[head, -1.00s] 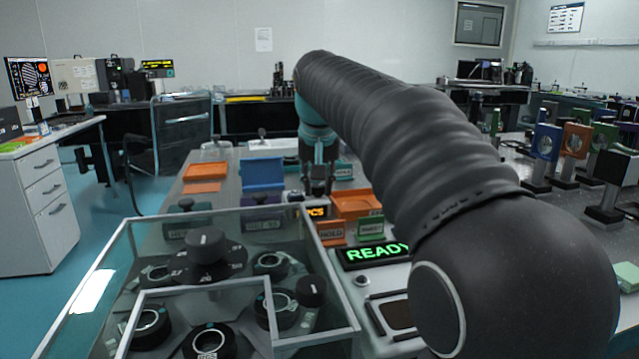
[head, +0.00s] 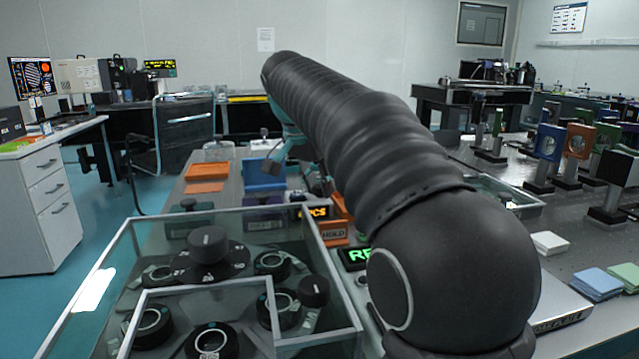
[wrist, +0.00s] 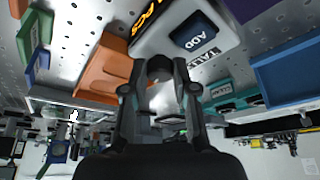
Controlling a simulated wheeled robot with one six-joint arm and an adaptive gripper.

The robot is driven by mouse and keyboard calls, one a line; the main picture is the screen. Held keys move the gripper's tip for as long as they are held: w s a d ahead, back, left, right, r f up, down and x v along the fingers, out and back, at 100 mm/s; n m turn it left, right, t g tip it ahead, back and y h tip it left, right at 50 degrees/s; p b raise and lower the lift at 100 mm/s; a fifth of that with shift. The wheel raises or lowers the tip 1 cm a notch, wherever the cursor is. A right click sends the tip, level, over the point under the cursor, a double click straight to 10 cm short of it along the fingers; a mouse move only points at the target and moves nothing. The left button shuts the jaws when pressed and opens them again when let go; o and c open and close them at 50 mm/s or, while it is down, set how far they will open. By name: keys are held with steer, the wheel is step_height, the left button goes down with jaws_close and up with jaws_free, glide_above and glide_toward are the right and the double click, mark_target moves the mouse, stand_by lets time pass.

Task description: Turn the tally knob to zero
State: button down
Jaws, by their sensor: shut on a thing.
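The tally unit (wrist: 172,38) is a pale box on the perforated table in the wrist view. It has an amber display (wrist: 150,14) ending in "PCS", a dark ADD button (wrist: 196,36) and a TALLY label (wrist: 203,58). The display also shows in the head view (head: 317,212), its digits partly covered. A dark round knob (wrist: 159,67) is on the side of the unit facing my gripper. My gripper (wrist: 159,84) has its two fingers on either side of the knob and is shut on it.
A glass-sided case (head: 95,285) with dark round dials stands at the near left. Orange bins (wrist: 103,68) and a blue bin (wrist: 288,72) lie close to the gripper. A green-lit sign (head: 356,257) is partly hidden by my arm.

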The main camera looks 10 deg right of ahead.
mark_target(310, 203)
stand_by(0.4)
steer(key=c, duration=1.2)
jaws_free()
steer(key=v, duration=0.7)
steer(key=shift+r, duration=0.2)
steer(key=shift+s+a, duration=0.1)
